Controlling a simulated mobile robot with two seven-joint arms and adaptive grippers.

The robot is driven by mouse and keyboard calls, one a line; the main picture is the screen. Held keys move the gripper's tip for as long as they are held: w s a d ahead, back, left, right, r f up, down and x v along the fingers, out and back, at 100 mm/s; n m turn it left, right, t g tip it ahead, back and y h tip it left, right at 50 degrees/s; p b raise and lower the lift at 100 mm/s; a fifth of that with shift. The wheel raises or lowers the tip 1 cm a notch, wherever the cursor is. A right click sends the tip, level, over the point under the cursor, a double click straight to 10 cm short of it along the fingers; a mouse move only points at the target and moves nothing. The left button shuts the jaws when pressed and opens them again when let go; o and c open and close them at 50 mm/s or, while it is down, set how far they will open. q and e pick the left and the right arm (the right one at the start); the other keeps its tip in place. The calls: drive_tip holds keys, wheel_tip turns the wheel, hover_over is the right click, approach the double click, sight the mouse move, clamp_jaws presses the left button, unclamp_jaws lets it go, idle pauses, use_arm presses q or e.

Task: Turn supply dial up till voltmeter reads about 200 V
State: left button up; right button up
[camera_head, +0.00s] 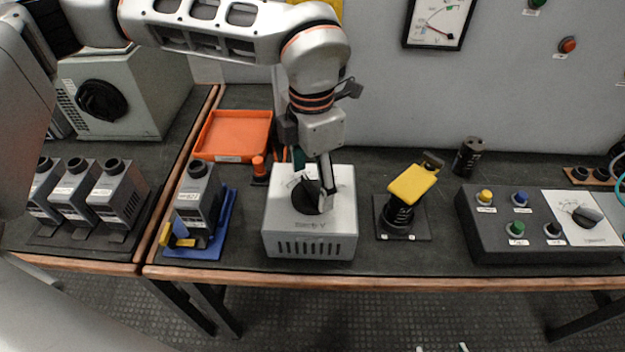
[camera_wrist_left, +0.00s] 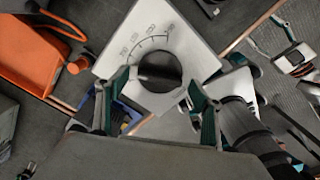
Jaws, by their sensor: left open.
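The supply dial (camera_head: 306,197) is a black round knob on top of a light grey vented supply box (camera_head: 310,243). In the left wrist view the dial (camera_wrist_left: 160,72) has a printed scale arc beside it. My left gripper (camera_head: 318,185) points down over the dial. In the left wrist view its two green-edged fingers (camera_wrist_left: 158,95) are apart, one on each side of the dial's near edge; I cannot tell whether they touch it.
A grey unit on a blue tray (camera_head: 228,222) stands left of the supply box. A yellow-handled switch (camera_head: 412,184) stands right of it, then a control panel with buttons (camera_head: 490,238). An orange tray (camera_head: 235,133) lies behind.

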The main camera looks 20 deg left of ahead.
use_arm(q)
drive_tip(key=shift+f, duration=0.4)
drive_tip(key=c, duration=1.1)
drive_tip(key=shift+r, duration=0.1)
